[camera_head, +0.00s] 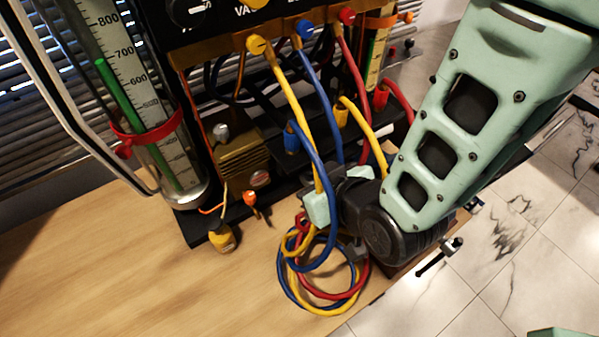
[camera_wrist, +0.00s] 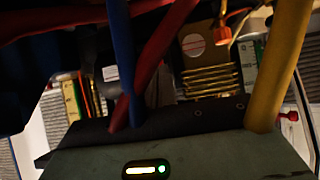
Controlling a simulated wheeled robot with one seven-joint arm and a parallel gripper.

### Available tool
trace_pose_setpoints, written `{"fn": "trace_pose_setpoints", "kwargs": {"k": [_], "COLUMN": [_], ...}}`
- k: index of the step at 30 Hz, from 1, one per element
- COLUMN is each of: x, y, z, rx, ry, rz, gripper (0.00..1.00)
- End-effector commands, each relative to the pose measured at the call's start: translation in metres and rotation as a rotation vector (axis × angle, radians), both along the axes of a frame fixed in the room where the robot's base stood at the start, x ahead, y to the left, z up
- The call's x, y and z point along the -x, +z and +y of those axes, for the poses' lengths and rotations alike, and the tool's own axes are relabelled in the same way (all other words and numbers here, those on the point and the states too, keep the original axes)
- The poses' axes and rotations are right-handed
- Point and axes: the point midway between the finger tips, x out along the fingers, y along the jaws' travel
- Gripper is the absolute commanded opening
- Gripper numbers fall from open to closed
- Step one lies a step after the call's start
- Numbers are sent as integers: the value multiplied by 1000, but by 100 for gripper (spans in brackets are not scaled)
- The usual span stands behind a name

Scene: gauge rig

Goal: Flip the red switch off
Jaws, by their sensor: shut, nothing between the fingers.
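I cannot make out a clearly red switch. A small orange-red piece (camera_head: 250,198) stands at the front of the brass-coloured finned unit (camera_head: 243,160), and may be the switch. A similar orange-red piece shows at the top of the wrist view (camera_wrist: 222,35), beside the gold fins (camera_wrist: 207,80). Its on or off position is too small to read. My gripper (camera_head: 318,208) is in the middle of the head view, right of that piece and apart from it, among the hoses. It is shut and empty. Its fingertips are largely hidden by hoses.
Yellow (camera_head: 290,105), blue (camera_head: 321,105) and red (camera_head: 352,90) hoses hang close around my gripper, with coils (camera_head: 320,295) below. A tall graduated cylinder (camera_head: 140,95) stands at left. A yellow fitting (camera_head: 222,239) lies in front. The wooden tabletop (camera_head: 110,265) is clear at left.

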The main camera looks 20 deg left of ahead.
Motion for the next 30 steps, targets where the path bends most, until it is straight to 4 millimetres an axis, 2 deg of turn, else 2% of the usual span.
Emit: {"fn": "trace_pose_setpoints", "kwargs": {"k": [6, 12, 26, 30], "x": [-17, -26, -28, -29], "y": [-18, -28, -32, -39], "z": [20, 30, 33, 49], "rx": [1, 0, -2, -28], "ry": [-1, 0, 0, 1], "rz": [0, 0, -2, -25], "gripper": [0, 0, 0, 0]}}
